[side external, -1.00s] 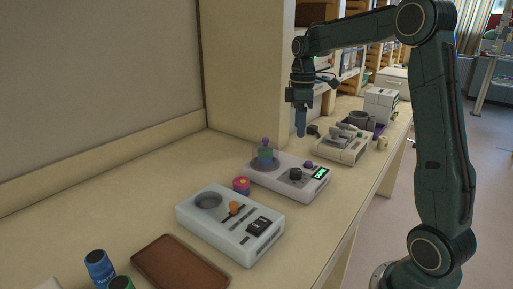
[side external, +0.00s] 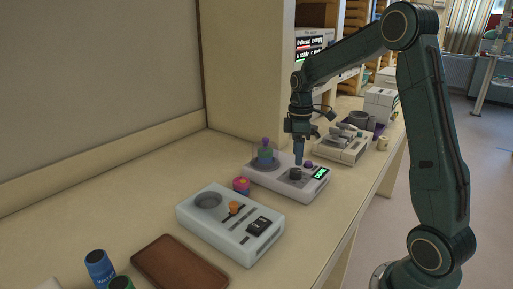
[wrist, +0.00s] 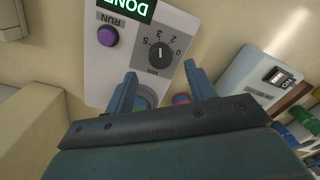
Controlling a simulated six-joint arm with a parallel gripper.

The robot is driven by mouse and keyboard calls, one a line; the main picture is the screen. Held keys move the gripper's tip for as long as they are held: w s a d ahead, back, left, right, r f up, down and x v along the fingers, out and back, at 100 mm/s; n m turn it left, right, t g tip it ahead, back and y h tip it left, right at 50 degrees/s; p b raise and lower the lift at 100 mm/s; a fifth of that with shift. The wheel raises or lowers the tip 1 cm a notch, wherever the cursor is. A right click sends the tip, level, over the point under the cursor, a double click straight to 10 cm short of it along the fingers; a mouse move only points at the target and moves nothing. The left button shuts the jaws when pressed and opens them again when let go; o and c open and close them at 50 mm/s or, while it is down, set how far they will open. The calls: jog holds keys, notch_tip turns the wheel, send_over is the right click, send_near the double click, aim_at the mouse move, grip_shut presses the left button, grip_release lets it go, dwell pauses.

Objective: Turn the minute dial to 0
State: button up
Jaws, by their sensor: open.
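The minute dial (wrist: 160,55) is a dark round knob on a white machine (side external: 255,180). In the wrist view its white mark points up the picture, toward the 2 and 3 side of the scale; the 0 (wrist: 178,52) is at its right. The dial also shows in the side view (side external: 295,174). My gripper (side external: 299,162) is pointing down just above the dial, apart from it as far as I can tell. In the wrist view its two fingers (wrist: 160,74) are spread, with nothing between them, and the dial lies just beyond the tips.
The machine also carries a purple RUN button (wrist: 107,36), a lit DONE display (wrist: 127,8) and a green and purple vessel (side external: 265,154). A pink and purple item (side external: 241,185) stands beside it. Another white device (side external: 215,232) is nearer, and a grey device (side external: 342,145) is behind.

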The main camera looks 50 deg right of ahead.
aim_at(296, 170)
jog(key=shift+a+f, duration=0.1)
jog(key=shift+f, duration=2.5)
jog(key=c, duration=1)
